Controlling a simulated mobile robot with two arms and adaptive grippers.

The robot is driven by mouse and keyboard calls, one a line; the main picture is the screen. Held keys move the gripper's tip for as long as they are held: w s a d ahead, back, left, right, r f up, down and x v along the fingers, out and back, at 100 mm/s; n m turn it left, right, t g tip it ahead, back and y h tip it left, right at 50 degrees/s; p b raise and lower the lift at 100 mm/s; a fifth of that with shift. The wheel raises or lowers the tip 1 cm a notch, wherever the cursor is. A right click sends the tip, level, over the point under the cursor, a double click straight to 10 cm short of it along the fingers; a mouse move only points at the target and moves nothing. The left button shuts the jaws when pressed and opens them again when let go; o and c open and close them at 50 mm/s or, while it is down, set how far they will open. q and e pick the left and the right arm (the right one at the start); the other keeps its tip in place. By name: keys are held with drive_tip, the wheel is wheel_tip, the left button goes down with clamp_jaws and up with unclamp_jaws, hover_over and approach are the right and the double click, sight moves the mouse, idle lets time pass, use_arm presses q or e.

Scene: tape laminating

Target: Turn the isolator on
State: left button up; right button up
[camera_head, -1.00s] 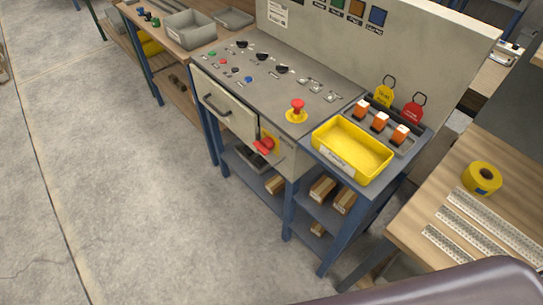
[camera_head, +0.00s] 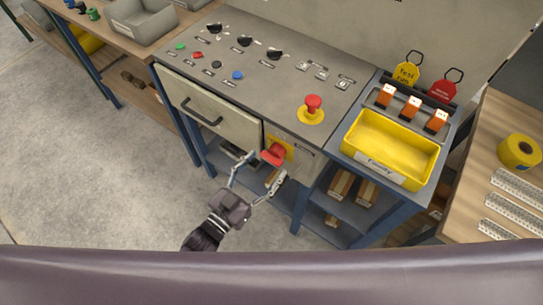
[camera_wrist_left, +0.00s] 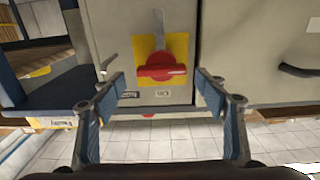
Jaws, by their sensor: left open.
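The isolator is a red rotary handle (camera_head: 275,153) on a yellow plate (camera_head: 287,146), set in the front face of the grey control cabinet. In the left wrist view the red handle (camera_wrist_left: 160,67) lies crosswise on its yellow plate (camera_wrist_left: 180,46). My left gripper (camera_head: 258,173) is open and empty in front of the isolator, its fingers pointing at it. In the left wrist view the fingers of my left gripper (camera_wrist_left: 161,88) stand apart to either side of the handle, with no contact visible. My right gripper is not in view.
A drawer with a dark handle (camera_head: 202,112) lies left of the isolator. A red mushroom button (camera_head: 313,104) is on the panel top. A yellow bin (camera_head: 391,145) stands on a blue-framed stand at right. Yellow and red tags (camera_head: 406,75) stand behind it. Open floor lies in front.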

sight(269, 161)
use_arm(q)
drive_tip(key=x, duration=0.2)
drive_tip(key=shift+w+d, duration=0.15)
drive_tip(key=shift+w, duration=0.15)
drive_tip(key=shift+w+d, duration=0.25)
drive_tip(key=shift+w, duration=0.2)
drive_tip(key=shift+c, duration=1.2)
drive_tip(key=c, duration=1.5)
drive_tip(key=shift+o, duration=0.2)
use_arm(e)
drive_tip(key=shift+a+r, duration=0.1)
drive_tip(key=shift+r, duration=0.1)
